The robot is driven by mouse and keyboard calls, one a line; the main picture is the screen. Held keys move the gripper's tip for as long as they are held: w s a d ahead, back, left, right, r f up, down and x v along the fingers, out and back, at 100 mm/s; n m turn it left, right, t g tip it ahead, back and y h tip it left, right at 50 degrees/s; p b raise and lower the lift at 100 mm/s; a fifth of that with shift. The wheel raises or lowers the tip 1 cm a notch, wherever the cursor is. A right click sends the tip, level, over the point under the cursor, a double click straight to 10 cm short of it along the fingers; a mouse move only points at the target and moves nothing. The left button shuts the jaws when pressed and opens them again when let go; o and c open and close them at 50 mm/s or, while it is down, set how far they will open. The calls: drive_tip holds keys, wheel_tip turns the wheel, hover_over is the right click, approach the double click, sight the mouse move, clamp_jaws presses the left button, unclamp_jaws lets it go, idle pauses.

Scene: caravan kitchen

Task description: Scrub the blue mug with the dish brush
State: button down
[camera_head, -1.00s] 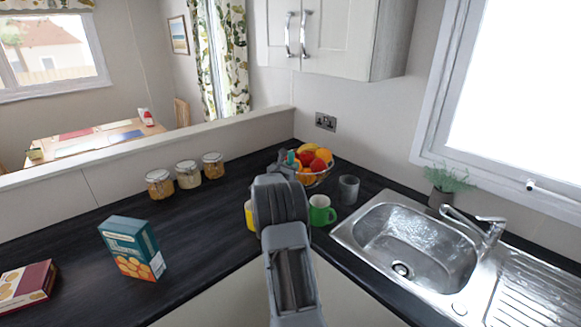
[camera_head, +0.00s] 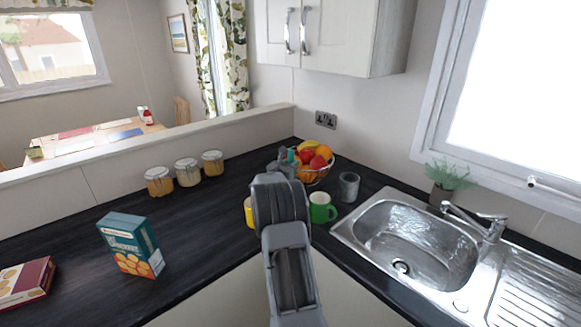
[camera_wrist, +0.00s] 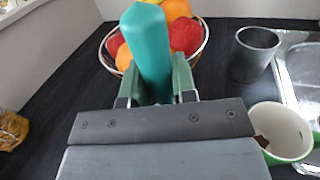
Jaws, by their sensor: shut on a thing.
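My gripper (camera_wrist: 155,92) is shut on the teal handle of the dish brush (camera_wrist: 148,45). The handle stands up between the fingers in the wrist view; the bristle end is hidden below the gripper. In the head view a bit of the brush (camera_head: 292,155) shows beyond my arm, in front of the fruit basket. I cannot make out a blue mug; my arm hides part of the counter. A green mug (camera_head: 321,209) stands right of my arm, and it also shows at the lower right of the wrist view (camera_wrist: 283,130). A yellow mug (camera_head: 248,212) is partly hidden behind my arm.
A wire fruit basket (camera_head: 324,176) is behind the gripper. A grey cup (camera_head: 349,187) stands between it and the sink (camera_head: 372,252). Several jars (camera_head: 187,172), a teal box (camera_head: 131,246) and a red box (camera_head: 27,281) are on the left. The dark counter (camera_head: 205,228) is clear between.

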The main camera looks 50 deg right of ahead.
drive_tip(key=shift+f+b, duration=0.6)
drive_tip(key=shift+b, duration=0.45)
drive_tip(key=shift+s+b, duration=0.4)
drive_tip(key=shift+b, duration=0.65)
drive_tip(key=shift+d+b, duration=0.1)
drive_tip(key=shift+b, duration=0.2)
